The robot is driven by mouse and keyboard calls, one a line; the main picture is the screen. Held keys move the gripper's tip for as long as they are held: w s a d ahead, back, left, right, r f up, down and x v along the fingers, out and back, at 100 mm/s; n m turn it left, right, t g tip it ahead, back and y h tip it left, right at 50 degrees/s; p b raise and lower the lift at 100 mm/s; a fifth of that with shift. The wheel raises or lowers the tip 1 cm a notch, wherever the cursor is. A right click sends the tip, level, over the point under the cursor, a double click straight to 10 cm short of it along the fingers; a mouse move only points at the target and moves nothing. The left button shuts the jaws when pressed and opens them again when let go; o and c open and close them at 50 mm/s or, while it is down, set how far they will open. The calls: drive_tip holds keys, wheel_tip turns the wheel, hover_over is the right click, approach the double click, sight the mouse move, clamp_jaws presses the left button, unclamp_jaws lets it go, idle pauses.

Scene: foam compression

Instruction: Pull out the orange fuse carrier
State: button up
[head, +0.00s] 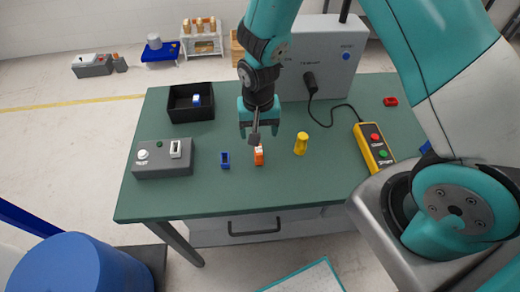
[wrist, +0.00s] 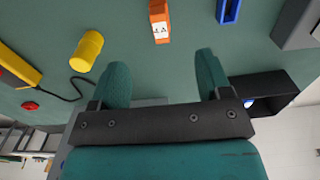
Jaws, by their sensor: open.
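The orange fuse carrier (head: 259,155) is a small orange block with a white label, on the green table (head: 330,180) near its middle. It also shows at the top of the wrist view (wrist: 160,22), with dark marks on the label. I see no socket around it. My gripper (head: 258,131) hangs over the table, just behind the carrier in the head view. In the wrist view its two teal fingers (wrist: 163,68) are apart with nothing between them. The carrier lies beyond the fingertips, not touching them.
A blue block (head: 224,160) stands left of the carrier, a yellow cylinder (head: 301,143) right of it. A grey box (head: 163,160) with a white knob, a black bin (head: 191,115), a yellow pendant (head: 374,148) with a cable and a large grey cabinet (head: 325,60) surround them.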

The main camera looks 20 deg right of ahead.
sight(259, 150)
drive_tip(key=shift+f, duration=0.15)
wheel_tip(259, 150, down, 9)
drive_tip(key=b, duration=0.7)
idle(1.1)
clamp_jaws()
drive_tip(key=shift+r, duration=0.25)
drive_tip(key=shift+r+p, duration=2.45)
drive_tip(key=shift+r, duration=0.45)
